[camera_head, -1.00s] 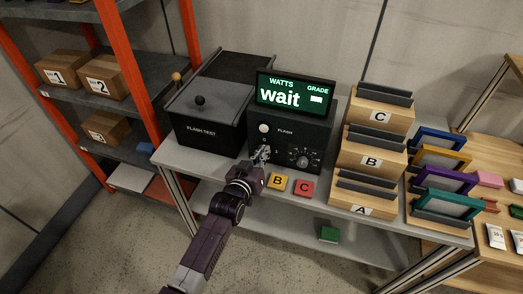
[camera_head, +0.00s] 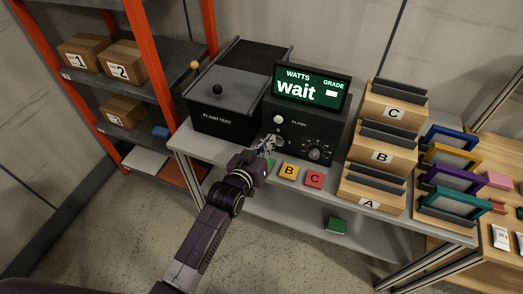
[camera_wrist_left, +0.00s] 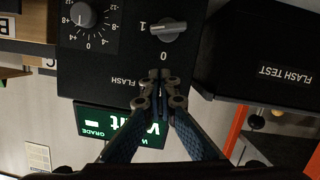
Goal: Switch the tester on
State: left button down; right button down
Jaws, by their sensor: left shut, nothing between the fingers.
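The tester (camera_head: 300,128) is a black box on the bench with a lit display (camera_head: 310,86) reading "WATTS", "wait" and "GRADE". Its front has a pale round button (camera_head: 278,119) marked FLASH and a dial (camera_head: 315,153). The wrist view shows the tester upside down, with a grey rotary switch (camera_wrist_left: 168,30) between the marks 1 and 0. Its handle lies slantwise, one end towards the 1. My left gripper (camera_head: 268,142) is shut and empty in front of the panel. In the wrist view its fingertips (camera_wrist_left: 160,78) appear by the 0 mark; contact cannot be told. My right gripper is out of view.
A black FLASH TEST box (camera_head: 228,110) stands left of the tester. Wooden lettered holders (camera_head: 380,155) stand to the right. A yellow B block (camera_head: 288,171) and a red C block (camera_head: 314,179) lie at the bench's front edge. Orange-framed shelving (camera_head: 130,60) is at the left.

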pick_arm(q)
jog(key=shift+b+v, duration=0.35)
jog(key=shift+v, duration=2.3)
jog(key=shift+a, duration=0.1)
